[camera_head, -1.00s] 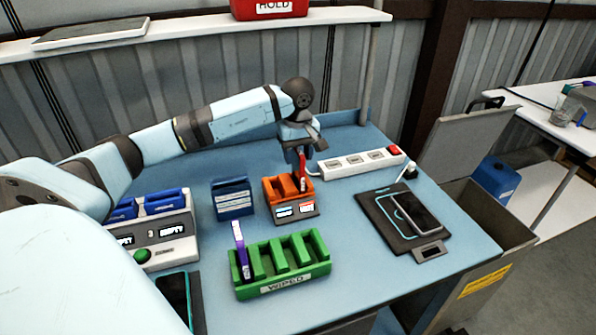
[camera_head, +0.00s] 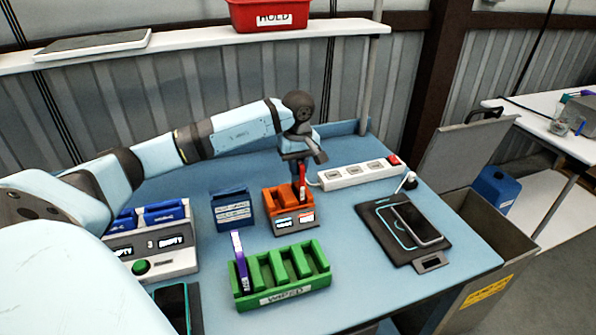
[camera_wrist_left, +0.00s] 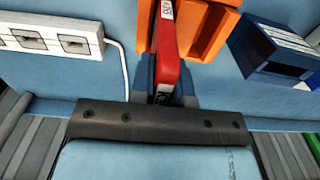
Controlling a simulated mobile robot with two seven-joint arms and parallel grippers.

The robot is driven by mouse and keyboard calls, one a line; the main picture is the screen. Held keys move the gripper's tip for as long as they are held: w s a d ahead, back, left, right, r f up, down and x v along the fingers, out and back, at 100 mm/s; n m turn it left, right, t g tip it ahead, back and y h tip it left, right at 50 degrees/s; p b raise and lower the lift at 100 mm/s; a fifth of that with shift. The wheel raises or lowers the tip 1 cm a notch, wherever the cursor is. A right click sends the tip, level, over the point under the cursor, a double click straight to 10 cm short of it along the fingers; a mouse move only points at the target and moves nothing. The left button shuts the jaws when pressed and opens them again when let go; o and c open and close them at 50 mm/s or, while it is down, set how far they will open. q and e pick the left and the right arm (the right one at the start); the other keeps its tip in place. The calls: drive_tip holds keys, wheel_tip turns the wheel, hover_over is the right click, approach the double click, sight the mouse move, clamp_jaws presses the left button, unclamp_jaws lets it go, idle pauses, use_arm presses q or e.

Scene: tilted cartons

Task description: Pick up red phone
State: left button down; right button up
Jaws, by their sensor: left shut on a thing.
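The red phone (camera_head: 302,183) stands upright at the right slot of the orange rack (camera_head: 283,226). My left gripper (camera_head: 301,164) is above the rack, shut on the upper part of the phone. In the left wrist view the red phone (camera_wrist_left: 167,45) runs between the fingers (camera_wrist_left: 163,80), with the orange rack (camera_wrist_left: 206,30) around its far end. Whether the phone's lower end touches the slot floor is hidden. My right gripper is not in view.
A white power strip (camera_head: 358,173) lies right behind the rack. A blue box (camera_head: 232,209) stands left of it. A green rack (camera_head: 283,290) with a purple phone (camera_head: 239,260) is in front. A dark mat (camera_head: 388,225) holds another phone (camera_head: 416,222) at right.

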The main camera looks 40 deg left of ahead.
use_arm(q)
wheel_tip(320, 180, up, 20)
drive_tip(key=shift+f, duration=0.2)
idle(0.4)
drive_tip(key=shift+r+p, duration=0.7)
drive_tip(key=shift+p, duration=0.1)
idle(0.4)
wheel_tip(320, 180, up, 6)
drive_tip(key=p, duration=0.5)
drive_tip(key=shift+f, duration=0.1)
idle(0.4)
